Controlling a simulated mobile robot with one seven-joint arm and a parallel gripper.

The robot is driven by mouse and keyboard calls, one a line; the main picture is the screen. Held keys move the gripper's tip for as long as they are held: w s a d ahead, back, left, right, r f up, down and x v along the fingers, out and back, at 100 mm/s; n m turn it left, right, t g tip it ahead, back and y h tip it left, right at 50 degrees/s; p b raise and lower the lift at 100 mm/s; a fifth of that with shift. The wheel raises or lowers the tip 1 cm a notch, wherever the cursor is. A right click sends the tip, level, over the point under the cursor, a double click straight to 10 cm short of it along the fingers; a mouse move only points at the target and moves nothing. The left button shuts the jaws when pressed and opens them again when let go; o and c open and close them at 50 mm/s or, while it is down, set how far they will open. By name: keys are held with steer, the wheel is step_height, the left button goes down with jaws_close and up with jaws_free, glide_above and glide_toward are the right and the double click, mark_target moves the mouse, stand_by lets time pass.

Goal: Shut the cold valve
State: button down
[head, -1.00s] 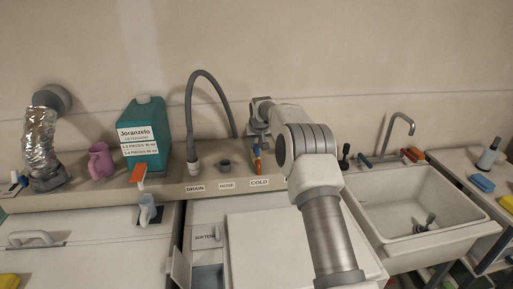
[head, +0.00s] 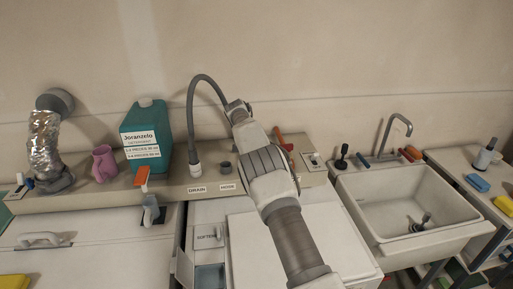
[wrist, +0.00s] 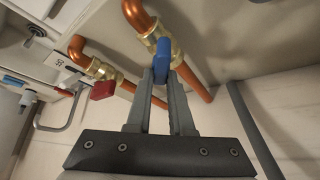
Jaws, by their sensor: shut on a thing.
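The cold valve's blue handle (wrist: 162,53) is in the wrist view, on a brass valve body (wrist: 154,36) in a copper pipe. My gripper (wrist: 163,80) is shut on this handle, with a finger on either side of it. I cannot tell how far the handle is turned. In the head view my arm covers the blue handle, my fingertips and the COLD label.
A second valve with a red handle (wrist: 103,90) sits left of my gripper in the wrist view. The grey drain hose (head: 192,110) arches close to my wrist in the head view. A teal detergent jug (head: 147,130) and a sink (head: 350,185) flank the arm.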

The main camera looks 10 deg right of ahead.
steer(key=c, duration=0.8)
jaws_free()
steer(key=shift+c, duration=0.2)
steer(key=shift+r+p, duration=0.4)
steer(key=shift+r, duration=4.2)
steer(key=shift+s+r, duration=0.1)
steer(key=shift+r, duration=0.3)
steer(key=shift+r, duration=0.1)
